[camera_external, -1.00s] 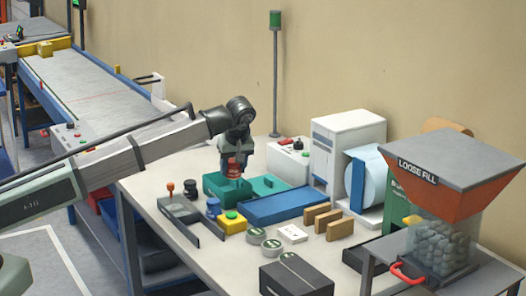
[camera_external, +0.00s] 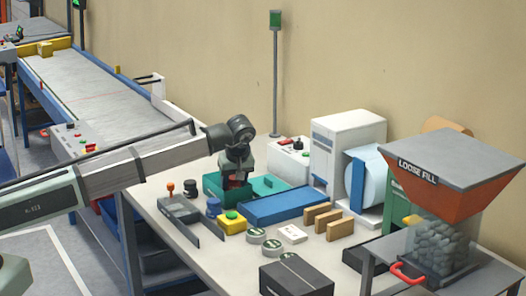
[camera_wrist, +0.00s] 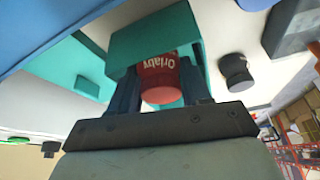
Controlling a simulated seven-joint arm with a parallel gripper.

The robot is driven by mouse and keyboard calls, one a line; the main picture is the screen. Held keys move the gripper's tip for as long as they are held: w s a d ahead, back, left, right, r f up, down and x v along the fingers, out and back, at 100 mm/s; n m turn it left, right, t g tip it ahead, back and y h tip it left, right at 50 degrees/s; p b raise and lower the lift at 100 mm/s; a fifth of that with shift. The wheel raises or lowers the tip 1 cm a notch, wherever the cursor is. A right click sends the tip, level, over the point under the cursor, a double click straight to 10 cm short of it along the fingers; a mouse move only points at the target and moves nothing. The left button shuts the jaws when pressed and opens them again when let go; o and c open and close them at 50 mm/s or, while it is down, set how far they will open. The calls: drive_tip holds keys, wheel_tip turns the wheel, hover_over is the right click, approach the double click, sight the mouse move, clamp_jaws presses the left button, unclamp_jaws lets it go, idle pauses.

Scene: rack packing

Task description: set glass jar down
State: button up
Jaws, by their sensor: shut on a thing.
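The glass jar (camera_wrist: 160,80) has a red lid and a red label with white lettering. In the wrist view it sits between the two fingers of my gripper (camera_wrist: 162,88), which is shut on it. In the outside view my gripper (camera_external: 236,178) points down over the teal rack (camera_external: 212,188), and only a little red of the jar shows. The jar's lower part is hidden by the rack wall, which also shows in the wrist view (camera_wrist: 140,45). I cannot tell whether the jar touches the rack's floor.
A blue tray (camera_external: 285,206) lies right of the rack. A yellow box with a green button (camera_external: 232,223) and a dark blue jar (camera_external: 213,206) stand in front. A grey device with an orange knob (camera_external: 178,208) is at the left. Wooden blocks (camera_external: 325,217) stand farther right.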

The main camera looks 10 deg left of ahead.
drive_tip(key=shift+f, duration=0.35)
drive_tip(key=o, duration=0.8)
drive_tip(key=shift+o, duration=0.2)
drive_tip(key=shift+r, duration=0.1)
drive_tip(key=shift+r, duration=0.2)
drive_tip(key=v, duration=1.2)
drive_tip(key=shift+r, duration=0.35)
drive_tip(key=shift+w, duration=0.15)
